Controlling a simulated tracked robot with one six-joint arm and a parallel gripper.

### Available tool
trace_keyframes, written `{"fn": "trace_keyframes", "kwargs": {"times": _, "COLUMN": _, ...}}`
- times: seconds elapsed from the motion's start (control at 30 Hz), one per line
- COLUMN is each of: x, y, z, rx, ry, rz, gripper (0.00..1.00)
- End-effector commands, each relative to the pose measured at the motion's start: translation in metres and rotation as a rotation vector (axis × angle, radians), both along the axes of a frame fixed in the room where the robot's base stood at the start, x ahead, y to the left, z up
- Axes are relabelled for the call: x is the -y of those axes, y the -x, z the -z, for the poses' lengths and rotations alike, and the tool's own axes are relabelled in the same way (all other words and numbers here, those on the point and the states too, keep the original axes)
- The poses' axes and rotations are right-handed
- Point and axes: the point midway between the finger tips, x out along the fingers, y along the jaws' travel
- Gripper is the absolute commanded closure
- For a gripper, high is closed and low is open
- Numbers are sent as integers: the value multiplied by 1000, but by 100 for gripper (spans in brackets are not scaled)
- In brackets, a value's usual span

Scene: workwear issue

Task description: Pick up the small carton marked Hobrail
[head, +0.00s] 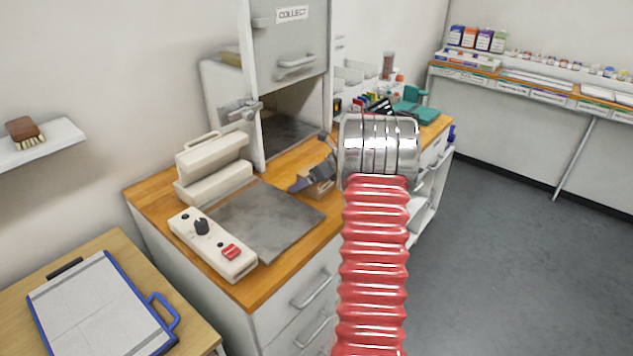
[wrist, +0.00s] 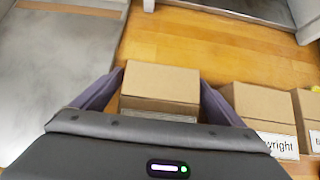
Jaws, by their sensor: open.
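A small brown carton (wrist: 162,82) stands on the wooden counter, between the two fingers of my gripper (wrist: 161,76) in the wrist view. The fingers are open, one on each side of it, and gaps to its sides are hard to judge. Its label is almost wholly hidden behind my gripper's body, so I cannot read a name on it. In the head view my gripper (head: 314,174) is low over the counter beside the grey plate, partly behind my arm. No label reading Hobrail is legible.
To the right in the wrist view stand a carton (wrist: 258,103) with a label ending in "wright" and another carton (wrist: 308,108), cut by the frame. A grey plate (head: 265,220) lies to the left. A cabinet (head: 290,70) marked COLLECT stands behind.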

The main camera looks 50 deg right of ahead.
Motion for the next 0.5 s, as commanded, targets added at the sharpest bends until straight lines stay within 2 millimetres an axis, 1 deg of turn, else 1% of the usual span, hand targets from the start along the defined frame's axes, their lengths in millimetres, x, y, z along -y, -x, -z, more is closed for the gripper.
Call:
{"fn": "trace_keyframes", "kwargs": {"times": 0.17, "x": 0, "y": 0, "z": 0, "rx": 0, "ry": 0, "rz": 0, "gripper": 8}}
{"fn": "trace_keyframes", "kwargs": {"times": 0.5, "x": 0, "y": 0, "z": 0, "rx": 0, "ry": 0, "rz": 0, "gripper": 32}}
